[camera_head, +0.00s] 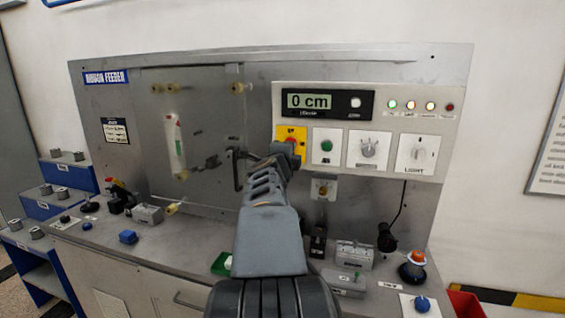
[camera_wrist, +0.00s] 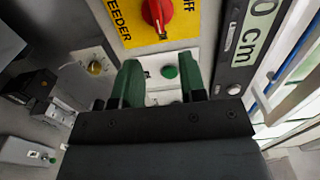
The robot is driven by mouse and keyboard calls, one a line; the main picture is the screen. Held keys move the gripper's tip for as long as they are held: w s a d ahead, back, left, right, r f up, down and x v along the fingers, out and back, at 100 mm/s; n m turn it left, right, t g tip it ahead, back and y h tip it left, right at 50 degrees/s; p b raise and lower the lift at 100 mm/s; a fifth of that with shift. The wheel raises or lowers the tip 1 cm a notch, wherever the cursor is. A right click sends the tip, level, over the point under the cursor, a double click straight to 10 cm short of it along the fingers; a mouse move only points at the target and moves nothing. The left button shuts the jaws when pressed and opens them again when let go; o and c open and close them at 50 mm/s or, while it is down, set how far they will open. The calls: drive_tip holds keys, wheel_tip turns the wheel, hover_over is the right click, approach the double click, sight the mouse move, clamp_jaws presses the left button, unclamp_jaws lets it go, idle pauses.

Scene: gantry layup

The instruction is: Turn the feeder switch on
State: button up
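The feeder switch (camera_head: 291,136) is a red rotary knob on a yellow plate, low on the light control panel. In the wrist view the red knob (camera_wrist: 157,11) is at the top edge, cut off by the frame, with "FEEDER" and "OFF" lettering on its plate. My gripper (camera_wrist: 160,68) has its two green fingers apart with nothing between them. The fingers overlie the white plate with a green button (camera_wrist: 169,72) and are apart from the knob. In the head view my arm comes up from below and its end hides part of the switch's surroundings.
Right of the switch are a green button (camera_head: 327,146), a grey dial (camera_head: 368,149) and a light switch (camera_head: 416,154). Above is a display (camera_head: 309,101) reading "0 cm". Clamps, small boxes and a red-orange button (camera_head: 417,257) stand on the bench. Left of the panel is a metal plate.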

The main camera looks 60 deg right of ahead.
drive_tip(key=v, duration=0.6)
drive_tip(key=shift+a, duration=0.4)
drive_tip(key=shift+s, duration=0.1)
drive_tip(key=w+a+f+n+t+y, duration=0.6)
drive_tip(key=w+a+f+n+y, duration=0.45)
drive_tip(key=n, duration=0.55)
drive_tip(key=s+a+f+n+g+y, duration=0.2)
drive_tip(key=a+f+n, duration=0.3)
drive_tip(key=a, duration=0.4)
drive_tip(key=s+a+f+n+g+y, duration=0.2)
drive_tip(key=s+a+f+n+g, duration=0.1)
drive_tip(key=a, duration=0.6)
drive_tip(key=s+a+f+n+g+y, duration=0.2)
drive_tip(key=s+a+f+n, duration=0.3)
drive_tip(key=a+f+n, duration=0.3)
drive_tip(key=shift+a+n+g+y+p, duration=0.35)
drive_tip(key=shift+a+n+g, duration=0.05)
drive_tip(key=shift+a+g, duration=0.1)
